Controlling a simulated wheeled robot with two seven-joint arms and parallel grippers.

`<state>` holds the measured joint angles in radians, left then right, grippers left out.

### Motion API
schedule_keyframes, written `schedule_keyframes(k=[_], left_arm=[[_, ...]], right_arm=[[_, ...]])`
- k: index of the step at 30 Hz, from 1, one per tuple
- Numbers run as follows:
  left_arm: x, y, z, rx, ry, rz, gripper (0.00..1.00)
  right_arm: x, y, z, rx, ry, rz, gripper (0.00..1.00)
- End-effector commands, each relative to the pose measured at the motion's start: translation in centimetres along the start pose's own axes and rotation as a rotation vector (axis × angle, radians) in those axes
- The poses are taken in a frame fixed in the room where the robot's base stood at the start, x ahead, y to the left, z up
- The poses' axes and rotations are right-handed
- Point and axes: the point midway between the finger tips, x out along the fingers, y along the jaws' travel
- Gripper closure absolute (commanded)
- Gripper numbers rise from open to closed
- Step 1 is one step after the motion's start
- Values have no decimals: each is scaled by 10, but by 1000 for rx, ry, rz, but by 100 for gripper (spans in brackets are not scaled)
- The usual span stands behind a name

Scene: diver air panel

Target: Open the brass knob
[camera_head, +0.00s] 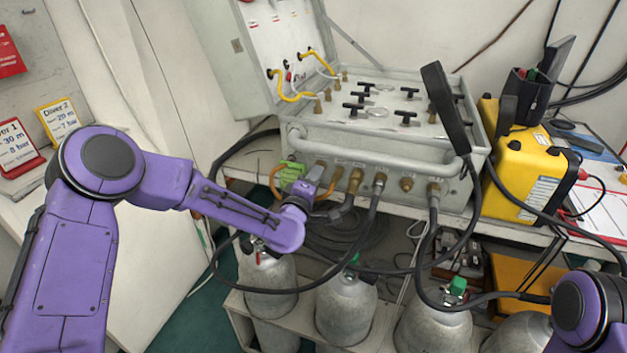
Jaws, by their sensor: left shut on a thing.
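The air panel (385,148) is a grey metal case with its lid raised, standing on the bench. A row of brass fittings runs along its front face below a tubular rail. My left gripper (315,176) is at the left part of this row, shut on the brass knob there. The jaws hide nearly all of the knob, so how far it is turned does not show. A green tag (291,174) hangs just left of the jaws. Part of my right arm shows at the lower right; its gripper is outside the view.
Black hoses hang from the front fittings, close to my left gripper. Grey cylinders (346,308) stand below the bench. A yellow case (525,170) stands right of the panel. Placards (59,119) are at the far left.

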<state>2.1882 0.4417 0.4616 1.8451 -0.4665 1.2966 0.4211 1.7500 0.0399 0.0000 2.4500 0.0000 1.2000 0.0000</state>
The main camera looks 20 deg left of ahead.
Motion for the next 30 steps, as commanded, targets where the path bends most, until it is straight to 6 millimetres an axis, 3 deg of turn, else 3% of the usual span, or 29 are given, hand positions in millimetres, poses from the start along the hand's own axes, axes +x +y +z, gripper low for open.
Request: schedule_keyframes(k=[12,13,14,23,26,30], left_arm=[[0,-1,0,-5,-1,-2,100],[0,-1,0,-5,-1,-2,67],[0,-1,0,-5,-1,-2,63],[-2,-1,0,-5,0,-1,63],[-14,-1,0,-5,-1,-1,63],[-47,-2,1,-6,-2,-1,63]], right_arm=[[0,0,0,0,0,0,60],[0,0,0,0,0,0,60],[0,0,0,0,0,0,60],[1,0,0,0,0,0,60],[4,0,2,0,0,0,60],[11,-1,5,0,0,0,60]])
